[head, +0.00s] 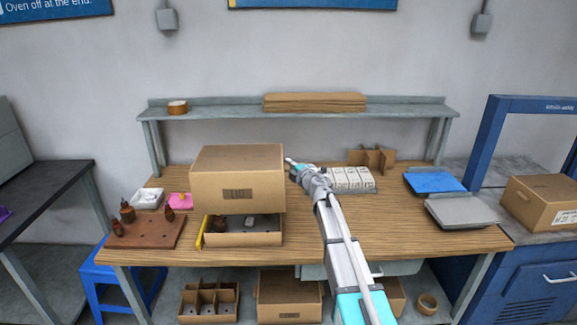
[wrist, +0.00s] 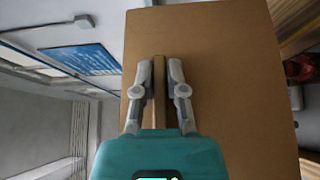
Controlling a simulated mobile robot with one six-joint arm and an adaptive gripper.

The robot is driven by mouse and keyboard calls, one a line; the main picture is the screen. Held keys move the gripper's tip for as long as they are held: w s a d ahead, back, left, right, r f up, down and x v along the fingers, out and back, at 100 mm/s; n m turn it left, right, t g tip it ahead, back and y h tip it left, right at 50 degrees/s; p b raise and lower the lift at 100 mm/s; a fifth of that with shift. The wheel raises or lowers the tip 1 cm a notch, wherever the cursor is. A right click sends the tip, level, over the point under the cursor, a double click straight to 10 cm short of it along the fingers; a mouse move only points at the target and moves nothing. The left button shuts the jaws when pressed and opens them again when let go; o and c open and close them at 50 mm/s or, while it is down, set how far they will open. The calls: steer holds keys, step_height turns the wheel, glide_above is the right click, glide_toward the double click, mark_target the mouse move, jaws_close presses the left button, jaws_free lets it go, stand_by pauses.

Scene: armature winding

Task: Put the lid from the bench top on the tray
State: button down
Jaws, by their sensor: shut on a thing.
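The lid (head: 225,161) is a large brown cardboard box shape with a dark printed label on its front. It hangs level over an open shallow cardboard tray (head: 245,240) on the bench top. Dark and light parts show inside the tray below the lid's front edge; the back of the tray is hidden. My gripper (head: 291,163) is at the lid's right side. In the wrist view, my gripper (wrist: 160,68) is shut on a thin edge of the lid (wrist: 225,75), with one finger on each side. I cannot tell the exact gap between lid and tray.
A yellow tool (head: 201,232) stands at the tray's left side. A brown board (head: 145,234) with small parts is left of it. A shelf (head: 220,111) spans behind.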

step_height(320, 180, down, 9)
steer(key=b, duration=0.8)
steer(key=shift+f+b, duration=0.15)
steer(key=shift+b, duration=0.2)
step_height(320, 180, down, 8)
steer(key=b, duration=0.8)
steer(key=shift+f, duration=0.15)
stand_by(2.8)
steer(key=c, duration=0.6)
jaws_free()
steer(key=shift+s, duration=0.15)
steer(key=v, duration=1.2)
